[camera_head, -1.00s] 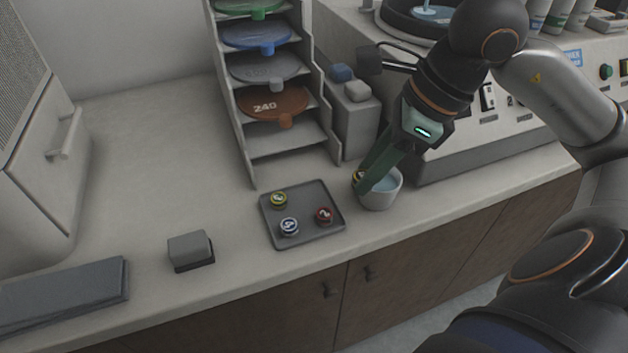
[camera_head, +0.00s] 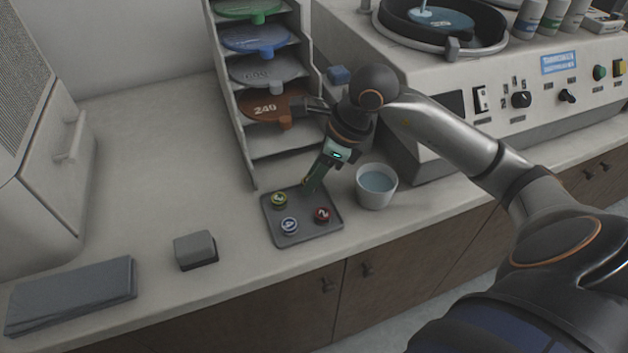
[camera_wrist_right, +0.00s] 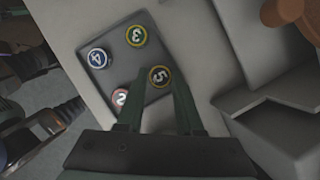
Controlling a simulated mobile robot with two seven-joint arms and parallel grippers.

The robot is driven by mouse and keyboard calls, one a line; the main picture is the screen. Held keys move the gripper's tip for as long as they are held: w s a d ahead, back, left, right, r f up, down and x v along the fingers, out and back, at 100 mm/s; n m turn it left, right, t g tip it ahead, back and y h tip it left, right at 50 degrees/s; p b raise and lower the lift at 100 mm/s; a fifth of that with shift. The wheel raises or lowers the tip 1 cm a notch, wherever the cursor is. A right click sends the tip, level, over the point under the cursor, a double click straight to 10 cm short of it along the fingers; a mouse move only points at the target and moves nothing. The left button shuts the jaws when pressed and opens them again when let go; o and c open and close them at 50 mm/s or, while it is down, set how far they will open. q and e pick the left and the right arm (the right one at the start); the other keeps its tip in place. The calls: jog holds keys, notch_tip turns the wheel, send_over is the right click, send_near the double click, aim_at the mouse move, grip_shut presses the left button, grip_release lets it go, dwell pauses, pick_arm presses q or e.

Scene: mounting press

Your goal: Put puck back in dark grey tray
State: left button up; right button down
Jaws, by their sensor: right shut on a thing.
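The dark grey tray (camera_head: 292,240) lies on the counter and holds a yellow-green puck marked 3 (camera_head: 279,200), a blue-and-white puck marked 4 (camera_head: 289,225) and a red puck marked 2 (camera_head: 323,214). My right gripper (camera_head: 309,188) reaches down over the tray's back right corner. It is shut on a dark puck marked 5 with a yellow ring (camera_wrist_right: 159,76), seen between the fingertips in the wrist view. I cannot tell whether this puck touches the tray. My left gripper is not in view.
A white cup of water (camera_head: 376,195) stands just right of the tray. Behind is a rack of coloured discs (camera_head: 240,130), and a large machine (camera_head: 530,100) is at the right. A grey block (camera_head: 195,248) and a folded dark cloth (camera_head: 70,294) lie left on the counter.

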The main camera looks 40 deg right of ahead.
jog(key=shift+f, duration=0.9)
jog(key=shift+f, duration=0.2)
jog(key=c, duration=0.8)
grip_release()
jog(key=shift+c, duration=0.2)
jog(key=shift+d+r, duration=0.1)
jog(key=shift+r, duration=0.35)
jog(key=v, duration=1.1)
jog(key=shift+s+r+p, duration=0.2)
jog(key=shift+r+p, duration=0.05)
jog(key=shift+p, duration=0.15)
